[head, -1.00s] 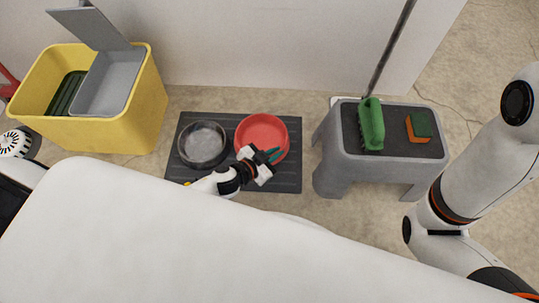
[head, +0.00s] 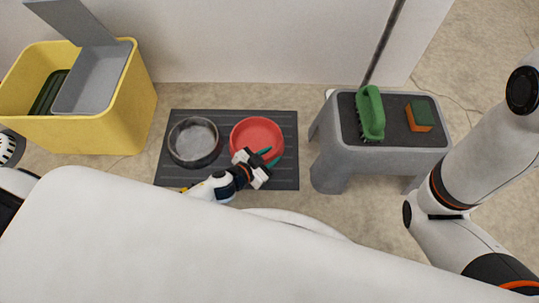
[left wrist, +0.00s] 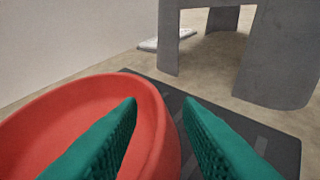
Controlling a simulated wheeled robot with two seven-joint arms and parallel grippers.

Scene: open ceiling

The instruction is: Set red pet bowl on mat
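In the left wrist view the red bowl (left wrist: 60,110) fills the lower left. One green finger reaches over the bowl's inside and the other is outside the rim, above the mat (left wrist: 225,115); the gripper (left wrist: 160,125) is open with the rim between its fingers. I cannot tell whether either finger touches the bowl. My right gripper is out of view.
A dark grey bowl (head: 195,140) stands on the mat's left part. A grey stool (head: 345,150) with a green brush (head: 371,112) and a sponge (head: 419,117) stands to the right. A yellow bin (head: 100,124) with a grey lid is at the left. A wall closes the back.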

